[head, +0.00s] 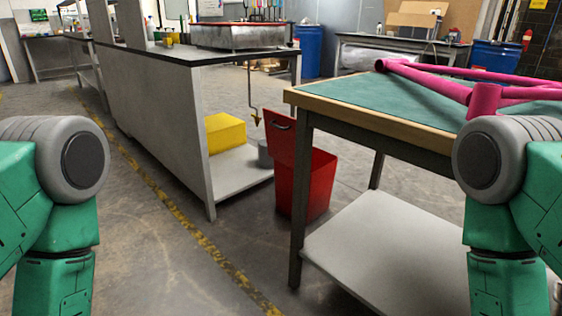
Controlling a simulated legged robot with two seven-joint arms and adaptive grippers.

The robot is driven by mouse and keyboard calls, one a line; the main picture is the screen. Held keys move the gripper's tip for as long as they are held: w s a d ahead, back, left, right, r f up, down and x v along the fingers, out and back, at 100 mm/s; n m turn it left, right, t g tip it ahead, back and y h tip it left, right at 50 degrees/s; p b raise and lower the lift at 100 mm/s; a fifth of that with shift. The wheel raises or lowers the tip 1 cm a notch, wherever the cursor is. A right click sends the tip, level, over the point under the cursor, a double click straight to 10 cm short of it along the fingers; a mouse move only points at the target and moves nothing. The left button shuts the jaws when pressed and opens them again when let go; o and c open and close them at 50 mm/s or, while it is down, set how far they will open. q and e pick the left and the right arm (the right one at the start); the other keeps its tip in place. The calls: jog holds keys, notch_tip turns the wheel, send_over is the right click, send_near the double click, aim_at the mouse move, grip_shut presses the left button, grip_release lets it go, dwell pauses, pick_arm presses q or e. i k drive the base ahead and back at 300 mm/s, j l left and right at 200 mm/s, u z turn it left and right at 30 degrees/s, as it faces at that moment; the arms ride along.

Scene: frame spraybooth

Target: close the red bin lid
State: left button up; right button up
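The red bin (312,190) stands on the floor between the grey bench and the green-topped table. Its red lid (280,140) is raised, tilted upright at the bin's left side, with a dark handle (280,125) near its top. The table's front leg is close to the bin in the picture. Only parts of my green and grey arms show at the left and right edges. Neither gripper is in view, and nothing of mine is seen touching the bin or lid.
A green-topped table (400,105) with pink frame tubes (485,98) stands at right, with a lower shelf (385,250). A grey bench (165,120) stands at left, with a yellow box (226,133) on its lower shelf. Floor with a yellow line (205,245) is clear in front.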

aim_at(282, 144)
jog(key=i+j+z, duration=0.1)
jog(key=z, duration=0.25)
jog(key=i+j+z, duration=0.1)
jog(key=z, duration=0.2)
jog(key=i+j+z, duration=0.1)
jog(key=j+z, duration=0.25)
jog(key=l, duration=0.1)
